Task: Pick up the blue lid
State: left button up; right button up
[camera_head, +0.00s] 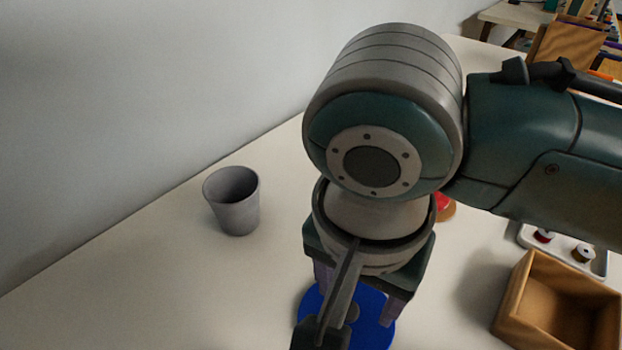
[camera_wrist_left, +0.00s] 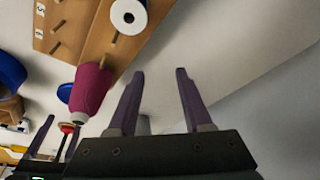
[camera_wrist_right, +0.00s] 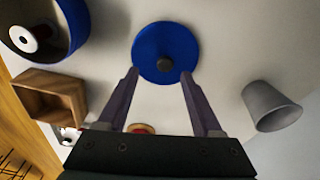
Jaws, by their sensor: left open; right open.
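The blue lid (camera_head: 376,330) is a flat round disc lying on the table, partly hidden by my right arm in the head view. In the right wrist view the blue lid (camera_wrist_right: 150,42) shows whole, with a dark round knob (camera_wrist_right: 165,64) near its middle. My right gripper (camera_wrist_right: 159,75) is open and empty, pointing down above the lid. The knob appears just beyond and between its fingertips, and I see no contact. My left gripper (camera_wrist_left: 160,74) is open and empty, away from the lid; the head view does not show it.
A grey cup (camera_head: 238,212) stands left of the lid. A wooden box (camera_head: 515,310) and a white tray (camera_head: 600,262) with small spools are at the right. A blue round container (camera_wrist_right: 76,20) holds a spool. A maroon thread cone (camera_wrist_left: 91,88) and wooden rack (camera_wrist_left: 85,35) are near my left gripper.

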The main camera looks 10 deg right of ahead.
aim_at(349, 309)
jog(key=f+b, duration=0.1)
jog(key=f, duration=0.1)
jog(key=w+f+b, duration=0.1)
jog(key=f, duration=0.1)
jog(key=shift+w+d+f, duration=0.1)
jog(key=shift+f, duration=0.65)
jog(key=shift+c, duration=1.4)
grip_shut()
